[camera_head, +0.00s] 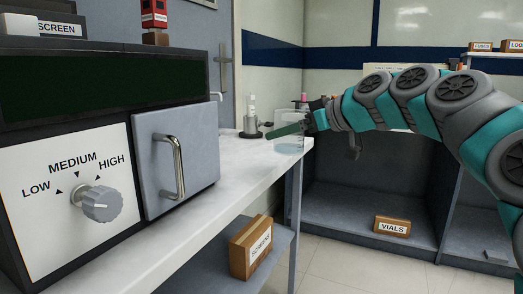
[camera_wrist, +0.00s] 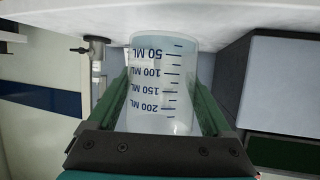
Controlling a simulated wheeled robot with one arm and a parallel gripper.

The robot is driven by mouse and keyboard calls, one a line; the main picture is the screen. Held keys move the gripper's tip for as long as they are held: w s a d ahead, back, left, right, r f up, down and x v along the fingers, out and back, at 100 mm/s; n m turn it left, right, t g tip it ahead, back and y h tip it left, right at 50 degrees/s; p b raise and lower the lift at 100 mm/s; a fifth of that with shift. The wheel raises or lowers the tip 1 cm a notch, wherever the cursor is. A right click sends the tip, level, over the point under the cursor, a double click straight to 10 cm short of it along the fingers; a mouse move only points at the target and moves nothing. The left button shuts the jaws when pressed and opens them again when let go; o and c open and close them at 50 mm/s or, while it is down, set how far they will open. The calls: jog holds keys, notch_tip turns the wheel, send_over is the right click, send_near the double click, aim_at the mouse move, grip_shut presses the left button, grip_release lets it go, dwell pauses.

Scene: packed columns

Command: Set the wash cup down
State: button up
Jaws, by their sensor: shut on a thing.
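The wash cup is a clear beaker with blue volume marks (camera_wrist: 160,95). In the wrist view it sits between the green fingers of my gripper (camera_wrist: 163,85), which is shut on it. In the head view the cup (camera_head: 290,146) shows below the green fingers of my gripper (camera_head: 287,130), at the far end of the white counter (camera_head: 222,160). Its base is close to the counter top; I cannot tell whether it touches. My fingers hide part of the cup's upper side in the head view.
A small stand with a dark base (camera_head: 250,129) is on the counter just left of the cup. A grey machine with a dial (camera_head: 98,203) and a door (camera_head: 178,158) fills the near left. The counter between them is clear. A SCREENS box (camera_head: 250,247) is on the shelf below.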

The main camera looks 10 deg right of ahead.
jog(key=w, duration=0.5)
jog(key=w+a+f, duration=0.1)
jog(key=w, duration=0.4)
jog(key=w+a, duration=0.1)
jog(key=w, duration=0.4)
jog(key=shift+a+f, duration=0.1)
jog(key=shift+f, duration=1.8)
jog(key=shift+f, duration=0.2)
jog(key=o, duration=1.1)
jog(key=shift+o, duration=0.2)
jog(key=shift+r, duration=0.1)
jog(key=shift+r, duration=0.15)
jog(key=v, duration=1.2)
